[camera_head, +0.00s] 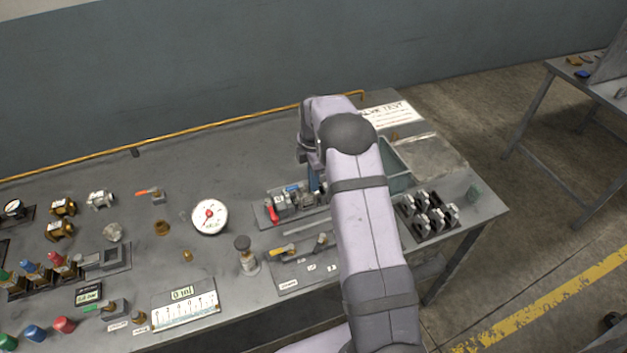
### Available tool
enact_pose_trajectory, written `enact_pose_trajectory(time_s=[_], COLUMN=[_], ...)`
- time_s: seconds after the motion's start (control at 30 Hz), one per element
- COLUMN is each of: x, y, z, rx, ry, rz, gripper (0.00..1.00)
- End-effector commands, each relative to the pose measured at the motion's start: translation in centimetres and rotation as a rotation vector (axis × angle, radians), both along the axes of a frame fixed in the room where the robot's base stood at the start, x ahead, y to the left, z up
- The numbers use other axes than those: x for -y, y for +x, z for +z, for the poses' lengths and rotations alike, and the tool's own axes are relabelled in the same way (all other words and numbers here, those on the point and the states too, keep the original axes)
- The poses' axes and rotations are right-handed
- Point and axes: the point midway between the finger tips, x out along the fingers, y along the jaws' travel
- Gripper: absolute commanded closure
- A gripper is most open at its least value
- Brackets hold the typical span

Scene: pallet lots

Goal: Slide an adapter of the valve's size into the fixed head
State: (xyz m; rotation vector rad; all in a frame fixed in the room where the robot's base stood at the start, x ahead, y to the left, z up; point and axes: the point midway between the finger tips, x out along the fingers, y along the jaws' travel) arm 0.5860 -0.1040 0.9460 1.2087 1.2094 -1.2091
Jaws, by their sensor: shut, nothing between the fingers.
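My arm reaches across the bench, and my gripper (315,187) points down near a grey fixture, mostly hidden behind my wrist. It is shut and empty. The grey metal fixture (296,203), with a red lever (272,212) and a blue part (292,188), stands on a plate just left of my gripper; it may hold the valve and the fixed head, but I cannot tell the parts apart. A dark rack (421,231) with several metal and black pieces, possibly the adapters, stands right of my arm. Their sizes are not readable.
A labelled plate (290,286) with a yellow-handled part lies in front of the fixture. A green-grey bin (397,180) is partly behind my arm. A flat grey panel (430,156) lies at back right.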

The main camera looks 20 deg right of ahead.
Motion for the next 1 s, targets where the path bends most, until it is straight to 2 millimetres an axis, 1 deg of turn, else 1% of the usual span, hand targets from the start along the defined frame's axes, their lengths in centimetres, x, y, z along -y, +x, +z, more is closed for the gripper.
enact_pose_trajectory(time_s=[0.07,0.23,0.3,0.63,0.73,0.83,0.97,1.0], x=[-0.1,-1.9,-2.2,-2.3,-1.9,-1.0,1.1,1.9], y=[0.0,0.1,0.0,0.0,0.0,0.1,0.1,0.0], z=[0.0,-0.1,0.0,0.0,0.0,0.0,0.1,0.1], rx=[0.0,0.001,0.0,-0.001,-0.001,0.0,0.001,0.001], ry=[0.0,0.0,0.001,0.005,0.005,0.004,0.002,0.001], rz=[0.0,0.003,0.0,0.0,0.0,-0.002,-0.005,-0.006], gripper=[1.0,1.0,1.0,1.0,1.0,1.0,1.0,1.0])
